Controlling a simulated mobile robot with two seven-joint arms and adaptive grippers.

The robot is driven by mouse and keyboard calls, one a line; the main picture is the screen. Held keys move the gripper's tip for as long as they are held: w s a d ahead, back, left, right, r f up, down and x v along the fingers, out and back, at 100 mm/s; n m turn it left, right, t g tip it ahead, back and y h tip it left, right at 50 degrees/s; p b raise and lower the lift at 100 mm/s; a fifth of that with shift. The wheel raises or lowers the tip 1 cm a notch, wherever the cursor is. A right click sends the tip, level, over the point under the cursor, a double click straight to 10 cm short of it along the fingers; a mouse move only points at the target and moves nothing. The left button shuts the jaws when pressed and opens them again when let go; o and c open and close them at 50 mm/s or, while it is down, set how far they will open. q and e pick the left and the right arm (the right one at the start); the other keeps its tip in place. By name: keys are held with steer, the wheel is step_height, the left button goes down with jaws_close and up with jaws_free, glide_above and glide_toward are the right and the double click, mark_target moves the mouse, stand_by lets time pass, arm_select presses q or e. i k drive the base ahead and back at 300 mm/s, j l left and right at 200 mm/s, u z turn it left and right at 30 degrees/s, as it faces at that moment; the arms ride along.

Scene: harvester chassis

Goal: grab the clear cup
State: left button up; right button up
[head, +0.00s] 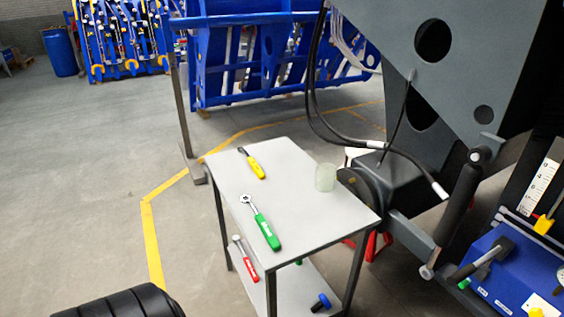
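The clear cup (326,177) is a pale, see-through, slightly greenish cylinder. It stands upright on the grey top of a small work table (302,221), near the table's right edge. Nothing touches it that I can see, and a dark machine part lies just behind and to its right. Neither of my grippers shows in the head view, so I cannot see their position or state.
On the tabletop lie a yellow-handled tool (256,170) and a green-handled ratchet (265,232). A red-handled tool (247,262) lies on the lower shelf. The large grey chassis (455,70) with hanging black hoses crowds the right side. Floor left of the table is open.

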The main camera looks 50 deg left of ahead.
mark_target(325, 178)
steer(key=u, duration=1.25)
